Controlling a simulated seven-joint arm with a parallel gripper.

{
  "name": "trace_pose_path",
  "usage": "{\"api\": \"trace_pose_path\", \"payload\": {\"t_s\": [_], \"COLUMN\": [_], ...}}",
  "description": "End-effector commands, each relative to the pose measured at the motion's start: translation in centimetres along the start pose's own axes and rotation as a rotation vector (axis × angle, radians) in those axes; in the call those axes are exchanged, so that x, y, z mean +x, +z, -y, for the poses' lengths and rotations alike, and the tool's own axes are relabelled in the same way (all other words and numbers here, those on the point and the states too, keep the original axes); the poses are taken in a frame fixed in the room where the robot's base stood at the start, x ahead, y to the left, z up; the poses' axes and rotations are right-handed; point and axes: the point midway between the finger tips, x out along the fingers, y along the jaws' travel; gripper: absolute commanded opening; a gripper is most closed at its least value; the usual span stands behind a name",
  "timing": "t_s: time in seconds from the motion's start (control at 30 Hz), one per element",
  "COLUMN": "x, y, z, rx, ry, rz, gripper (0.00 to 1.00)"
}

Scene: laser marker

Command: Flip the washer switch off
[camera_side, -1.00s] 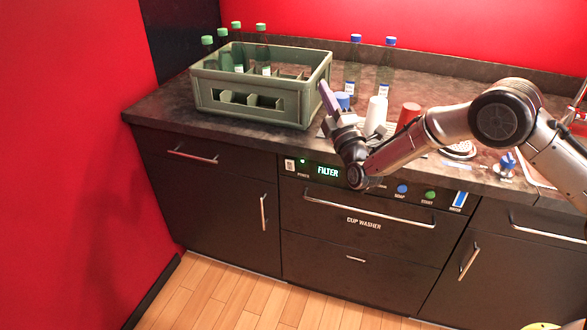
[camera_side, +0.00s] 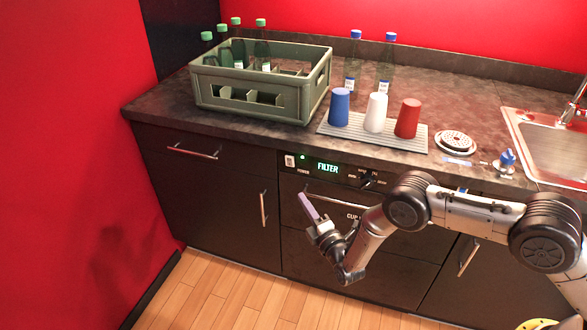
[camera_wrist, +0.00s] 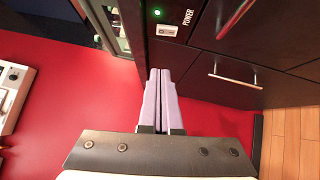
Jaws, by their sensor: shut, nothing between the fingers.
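The washer's power switch (camera_side: 290,161) is a small white rocker at the left end of the cup washer's black control panel. A green light beside it is lit, and the display (camera_side: 328,168) reads FILTER in green. In the wrist view the switch (camera_wrist: 167,30) shows at top centre, under the green light and next to the word POWER. My gripper (camera_side: 303,197) is in front of the washer, below the panel, with its purple fingers pointing up and left. In the wrist view the fingers (camera_wrist: 160,72) lie together, empty, just below the switch in the picture and apart from it.
A green crate (camera_side: 285,107) with several bottles stands on the counter. A blue cup (camera_side: 339,107), a white cup (camera_side: 376,112) and a red cup (camera_side: 407,118) stand on a ribbed mat. Drawer handles (camera_side: 263,208) stick out from the cabinet fronts.

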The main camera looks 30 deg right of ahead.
Motion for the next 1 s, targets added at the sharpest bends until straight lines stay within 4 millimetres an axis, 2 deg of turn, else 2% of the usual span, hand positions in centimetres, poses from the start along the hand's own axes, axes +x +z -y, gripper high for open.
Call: {"api": "trace_pose_path", "payload": {"t_s": [0.13, 0.27, 0.7, 0.83, 1.0], "x": [0.5, 1.9, 10.3, 11.6, 12.6], "y": [0.0, 0.0, 0.1, 1.7, 2.6], "z": [-0.1, -0.1, -0.1, -0.1, 0.0], "rx": [0.001, 0.001, 0.001, 0.000, 0.000], "ry": [0.001, 0.003, 0.003, 0.001, 0.000], "rz": [0.001, 0.001, 0.002, 0.004, 0.001], "gripper": [0.00, 0.00, 0.00, 0.00, 0.00]}}
